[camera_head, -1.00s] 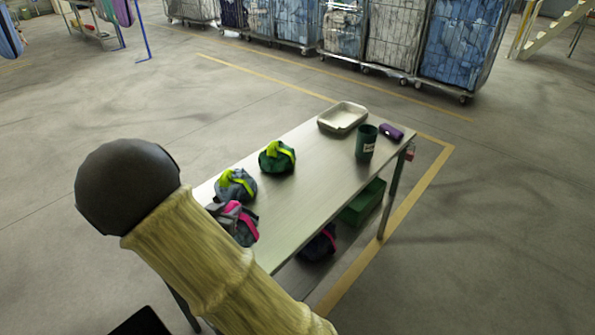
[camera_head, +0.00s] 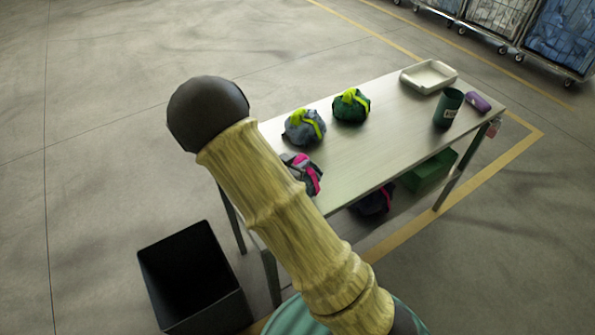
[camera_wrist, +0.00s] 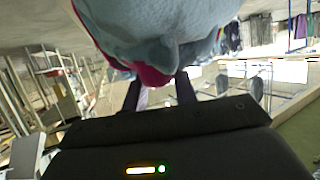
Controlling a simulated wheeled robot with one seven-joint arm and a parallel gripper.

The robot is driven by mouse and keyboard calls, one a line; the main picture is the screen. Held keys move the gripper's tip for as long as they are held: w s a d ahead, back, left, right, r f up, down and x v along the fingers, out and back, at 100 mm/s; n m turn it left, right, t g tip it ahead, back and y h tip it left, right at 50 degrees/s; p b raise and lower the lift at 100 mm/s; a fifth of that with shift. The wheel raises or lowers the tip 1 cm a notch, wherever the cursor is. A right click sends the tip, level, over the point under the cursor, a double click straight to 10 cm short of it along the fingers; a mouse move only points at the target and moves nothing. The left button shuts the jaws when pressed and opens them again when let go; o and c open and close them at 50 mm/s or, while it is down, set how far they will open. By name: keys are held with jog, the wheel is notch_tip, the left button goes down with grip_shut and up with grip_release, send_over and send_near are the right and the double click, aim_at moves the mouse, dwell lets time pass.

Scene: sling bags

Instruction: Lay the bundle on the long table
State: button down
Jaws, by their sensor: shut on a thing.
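My gripper (camera_wrist: 160,94) shows only in the wrist view, shut on a pale blue-grey bundle (camera_wrist: 165,25) with a pink strap (camera_wrist: 150,74). The bundle fills the top middle of that view. In the head view neither the gripper nor the held bundle shows. The long table (camera_head: 385,135) stands right of centre there, its near left part hidden behind my sleeved arm. On its left end lie a grey bundle with a yellow strap (camera_head: 304,128), a green bundle with a yellow strap (camera_head: 351,106) and a grey bundle with a pink strap (camera_head: 302,170), partly covered by my arm.
A pale tray (camera_head: 428,76), a dark green cup (camera_head: 447,108) and a purple item (camera_head: 478,102) stand at the table's far end. Below are a green box (camera_head: 428,172) and a dark bundle (camera_head: 375,201). An open black bin (camera_head: 195,280) stands on the floor. The tabletop's middle is clear.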

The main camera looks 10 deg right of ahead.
jog(key=shift+f, duration=2.05)
jog(key=shift+f, duration=0.15)
jog(key=c, duration=1.1)
grip_release()
jog(key=shift+s, duration=0.15)
jog(key=v, duration=1.2)
jog(key=shift+b, duration=0.4)
